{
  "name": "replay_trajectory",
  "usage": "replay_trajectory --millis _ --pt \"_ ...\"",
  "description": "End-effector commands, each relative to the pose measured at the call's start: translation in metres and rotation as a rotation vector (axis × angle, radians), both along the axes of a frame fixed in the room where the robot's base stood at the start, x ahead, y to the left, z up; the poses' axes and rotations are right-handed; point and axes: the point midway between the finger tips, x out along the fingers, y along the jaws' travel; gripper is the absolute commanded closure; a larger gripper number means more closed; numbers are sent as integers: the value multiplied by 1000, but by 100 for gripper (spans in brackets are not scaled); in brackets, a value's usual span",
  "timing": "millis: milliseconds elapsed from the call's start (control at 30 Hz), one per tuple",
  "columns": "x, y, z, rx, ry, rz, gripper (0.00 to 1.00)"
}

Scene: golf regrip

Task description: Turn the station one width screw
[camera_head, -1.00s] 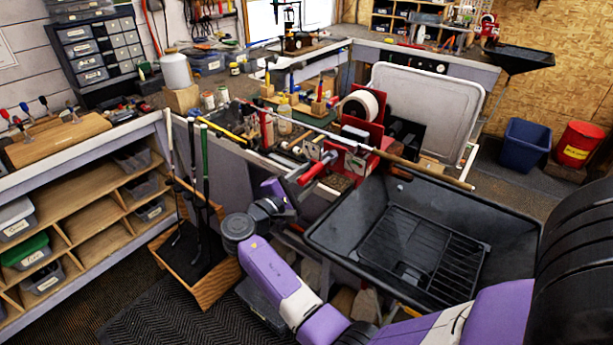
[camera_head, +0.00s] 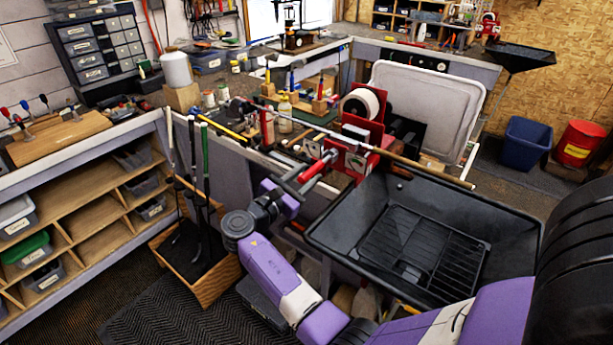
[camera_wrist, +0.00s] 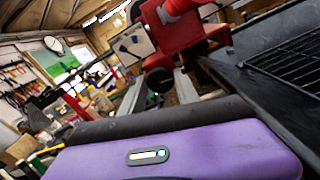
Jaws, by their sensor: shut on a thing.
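The red station one clamp (camera_head: 345,158) stands at the bench edge, with a shaft lying across it. A red cylindrical handle, which looks like the width screw (camera_head: 314,168), sticks out from it towards my arm. My gripper (camera_head: 300,177) is at this handle with its dark fingers closed; the exact grip is partly hidden. In the wrist view the red clamp (camera_wrist: 182,42) shows at the top with a dark round knob (camera_wrist: 159,80) below it.
A black basin (camera_head: 335,245) with a rack inside stands just right of my gripper. The long shaft (camera_head: 430,169) reaches over the basin. A wooden club stand (camera_head: 203,290) with several clubs is to the left. A white bottle (camera_head: 285,118) and tools crowd the bench behind.

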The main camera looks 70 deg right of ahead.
Motion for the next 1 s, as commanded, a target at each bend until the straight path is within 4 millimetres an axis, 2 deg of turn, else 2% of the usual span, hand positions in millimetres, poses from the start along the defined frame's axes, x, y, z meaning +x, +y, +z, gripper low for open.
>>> replay_trajectory --millis 567,600,667,700,1000 --pt "1 1 -3 12 33 3 100" --pt "1 1 -3 12 33 3 56" --pt "1 1 -3 11 33 3 45" --pt "0 1 -2 11 32 2 42" --pt "1 1 -1 9 31 1 42"
